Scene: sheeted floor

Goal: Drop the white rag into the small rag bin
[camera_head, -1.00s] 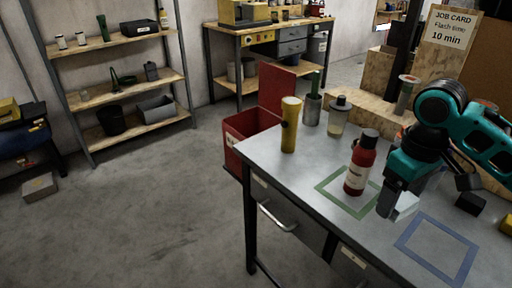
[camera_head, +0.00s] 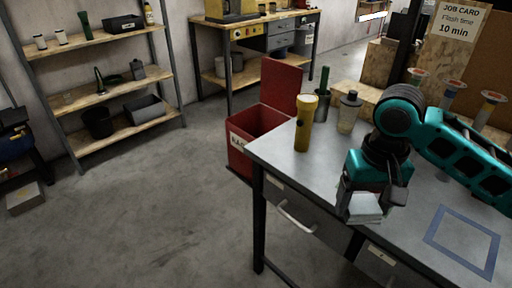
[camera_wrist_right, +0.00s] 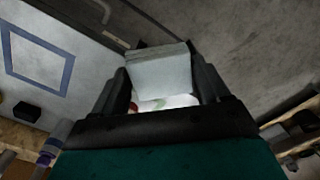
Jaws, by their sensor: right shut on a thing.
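The white rag (camera_head: 366,209) is a small folded pad held by my right gripper (camera_head: 360,203), above the front edge of the grey metal table. In the right wrist view the rag (camera_wrist_right: 159,74) sits between the two dark fingers of the gripper (camera_wrist_right: 160,85), which is shut on it. The red rag bin (camera_head: 239,163) stands on the floor at the table's left end, its lid (camera_head: 281,84) raised and a partly readable label on its side. The gripper is right of the bin and apart from it. My left gripper is not in view.
A yellow flashlight (camera_head: 304,124) stands at the table's left corner, between rag and bin. A clear dark-capped bottle (camera_head: 349,114) and a metal cup (camera_head: 323,116) stand behind. A blue square outline (camera_head: 462,240) marks the tabletop at right.

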